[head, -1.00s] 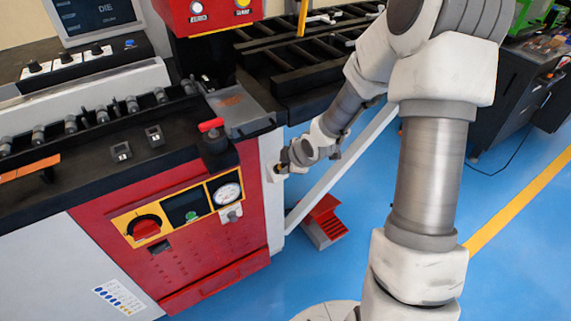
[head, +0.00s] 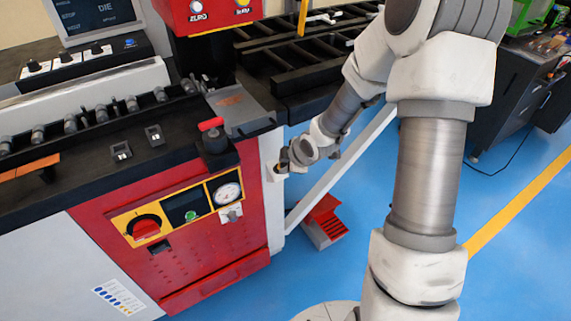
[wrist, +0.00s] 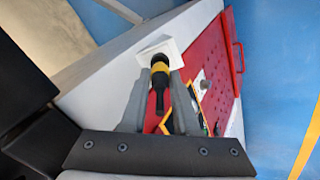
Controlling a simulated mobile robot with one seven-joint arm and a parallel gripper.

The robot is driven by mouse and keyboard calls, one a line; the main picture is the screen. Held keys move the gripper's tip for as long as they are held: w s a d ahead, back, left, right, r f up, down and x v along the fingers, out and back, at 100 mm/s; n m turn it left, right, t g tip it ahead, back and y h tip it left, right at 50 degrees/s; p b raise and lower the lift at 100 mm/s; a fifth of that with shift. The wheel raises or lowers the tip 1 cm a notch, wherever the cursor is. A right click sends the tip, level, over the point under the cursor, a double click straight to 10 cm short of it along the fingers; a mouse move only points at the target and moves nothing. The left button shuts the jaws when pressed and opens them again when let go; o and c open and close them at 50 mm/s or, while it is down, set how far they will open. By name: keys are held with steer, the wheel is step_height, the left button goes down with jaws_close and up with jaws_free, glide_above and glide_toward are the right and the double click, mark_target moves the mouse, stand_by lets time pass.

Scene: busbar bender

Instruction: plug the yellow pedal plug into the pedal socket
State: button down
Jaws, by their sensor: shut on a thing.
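My gripper (wrist: 164,105) is shut on the yellow pedal plug (wrist: 160,77), which has a black body and a yellow band, in the wrist view. The plug's far end meets a white square socket plate (wrist: 158,49) on the machine's pale side post. I cannot tell how deep the plug sits, since its tip is hidden. In the head view my gripper (head: 287,165) is at the machine's right corner, beside the white socket plate (head: 277,172). Only a small bit of the plug shows there.
The red machine front (head: 175,225) carries a knob and a gauge. A red foot pedal (head: 325,217) stands on the blue floor below my gripper. A pale slanted bar (head: 340,170) runs close to my wrist. Open floor lies to the right.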

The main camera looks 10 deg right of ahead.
steer(key=shift+b+x, duration=0.8)
steer(key=shift+x, duration=0.35)
steer(key=c, duration=0.6)
jaws_free()
steer(key=shift+r, duration=0.1)
steer(key=shift+p+v, duration=5)
steer(key=shift+v, duration=3.65)
steer(key=shift+s, duration=0.1)
steer(key=shift+d, duration=0.1)
